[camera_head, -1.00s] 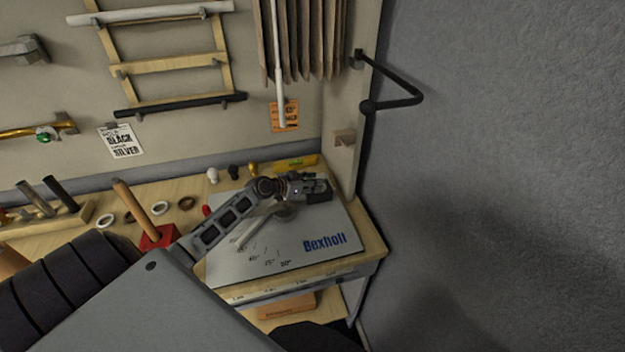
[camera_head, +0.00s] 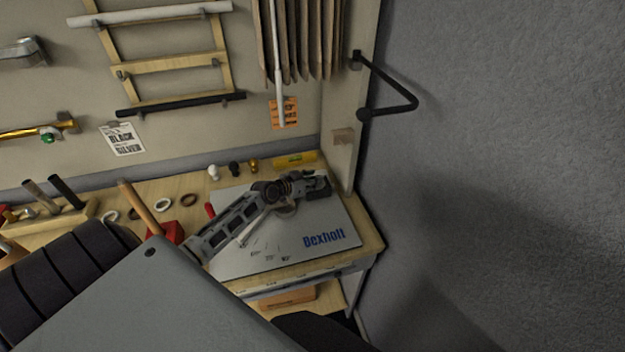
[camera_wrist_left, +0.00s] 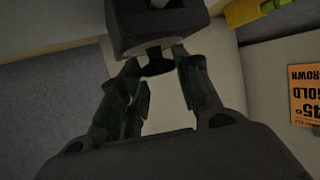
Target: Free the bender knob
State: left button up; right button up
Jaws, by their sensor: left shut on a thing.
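The bender is a flat grey plate (camera_head: 285,250) with a blue brand name and angle marks, at the table's right end. My left gripper (camera_head: 308,185) is over the plate's back right part, beside a dark block (camera_head: 321,184) there. In the left wrist view the same dark block (camera_wrist_left: 157,25) is at the top. A small dark knob (camera_wrist_left: 156,65) sticks out below it, between the fingertips of my left gripper (camera_wrist_left: 158,72), which is shut on it. The arm hides part of the bender. My right gripper is not in view.
White, black and gold knobs (camera_head: 234,169) stand behind the plate, near a yellow level (camera_head: 294,160). Rings (camera_head: 162,205) and a red block (camera_head: 170,233) with a wooden handle are left. A side panel (camera_head: 343,140) and a wall hook (camera_head: 390,85) are close on the right.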

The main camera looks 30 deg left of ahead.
pick_arm(q)
jog(key=o, duration=1)
jog(key=shift+o, duration=0.2)
jog(key=shift+s, duration=0.15)
jog(key=v, duration=1.1)
jog(key=shift+s+a+r, duration=0.15)
jog(key=shift+s+r, duration=0.1)
dwell(0.7)
